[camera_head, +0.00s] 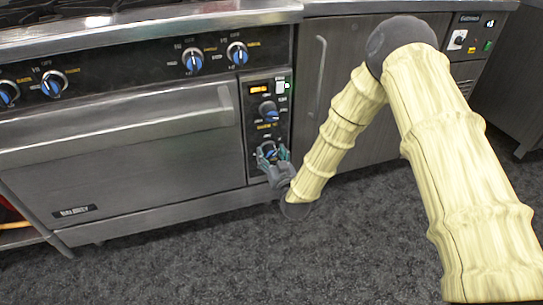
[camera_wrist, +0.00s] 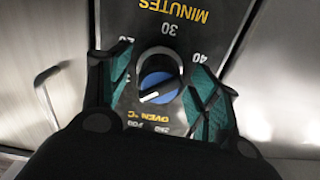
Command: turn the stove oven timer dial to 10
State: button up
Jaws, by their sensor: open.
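The timer dial (camera_wrist: 158,88) is a round knob with a blue face and a white pointer line, ringed in grey on the black panel. In the wrist view, the upside-down word MINUTES and the numbers 20, 30 and 40 lie near it. The pointer line slants toward the lower left of that view. My gripper (camera_head: 270,151) is at the lower knob of the oven's control panel (camera_head: 284,128). Its teal-padded fingers are open, one on each side of the dial. I cannot tell whether they touch it.
The oven door handle (camera_head: 120,135) juts out at left. Several blue burner knobs (camera_head: 192,61) line the stove front. A cabinet handle (camera_head: 319,65) stands to the right.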

jog(key=shift+w+a, duration=0.2)
jog(key=shift+w, duration=0.35)
jog(key=c, duration=1)
jog(key=shift+r+m+p, duration=0.2)
jog(key=shift+m+p, duration=0.2)
jog(key=shift+p, duration=0.1)
jog(key=shift+f+m+p, duration=0.15)
jog(key=shift+m+p, duration=0.35)
jog(key=shift+m, duration=0.2)
jog(key=o, duration=1)
